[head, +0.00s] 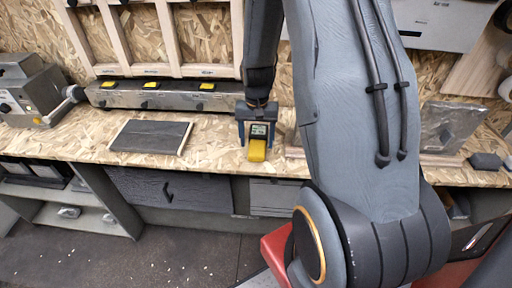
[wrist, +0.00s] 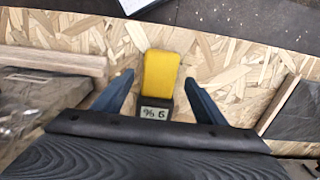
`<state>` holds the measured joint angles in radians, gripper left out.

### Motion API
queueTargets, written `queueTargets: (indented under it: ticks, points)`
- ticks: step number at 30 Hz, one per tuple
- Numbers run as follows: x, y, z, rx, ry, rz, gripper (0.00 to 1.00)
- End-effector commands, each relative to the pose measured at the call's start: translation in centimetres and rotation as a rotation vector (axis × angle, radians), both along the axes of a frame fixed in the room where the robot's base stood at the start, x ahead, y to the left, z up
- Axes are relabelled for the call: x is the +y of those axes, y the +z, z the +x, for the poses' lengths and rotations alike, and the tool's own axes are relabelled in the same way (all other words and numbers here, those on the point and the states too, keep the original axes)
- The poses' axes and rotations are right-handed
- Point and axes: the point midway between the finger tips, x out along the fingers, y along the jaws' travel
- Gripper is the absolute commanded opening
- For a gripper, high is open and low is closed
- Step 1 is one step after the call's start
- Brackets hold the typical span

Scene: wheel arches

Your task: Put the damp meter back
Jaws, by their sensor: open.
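The damp meter (head: 257,150) has a yellow body and a dark end with a small lit display. It is at the front part of the chipboard workbench (head: 60,142), below my arm. In the wrist view the damp meter (wrist: 161,72) shows its yellow part pointing away and its display near my palm. My gripper (head: 257,141) is open, pointing down over it. In the wrist view my gripper (wrist: 158,77) has one blue finger on each side of the meter, with a visible gap on both sides. I cannot tell whether the meter touches the bench.
A dark panel with pale wooden edges (head: 151,136) lies left of the meter. A metal rail with yellow tags (head: 165,97) runs along the back under a wooden frame (head: 170,37). A grey machine (head: 30,92) stands far left. Boards and a metal sheet (head: 452,127) lie right.

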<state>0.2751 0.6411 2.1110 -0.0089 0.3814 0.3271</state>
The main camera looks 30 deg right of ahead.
Motion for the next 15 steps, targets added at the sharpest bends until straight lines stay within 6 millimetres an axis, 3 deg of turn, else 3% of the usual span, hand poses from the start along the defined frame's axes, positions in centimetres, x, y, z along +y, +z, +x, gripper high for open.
queueTargets:
  ticks: [9,15]
  points:
    - [0.0,5.0,0.1,-0.004,-0.001,-0.001,0.65]
    - [0.0,7.3,0.0,-0.002,-0.001,0.000,0.65]
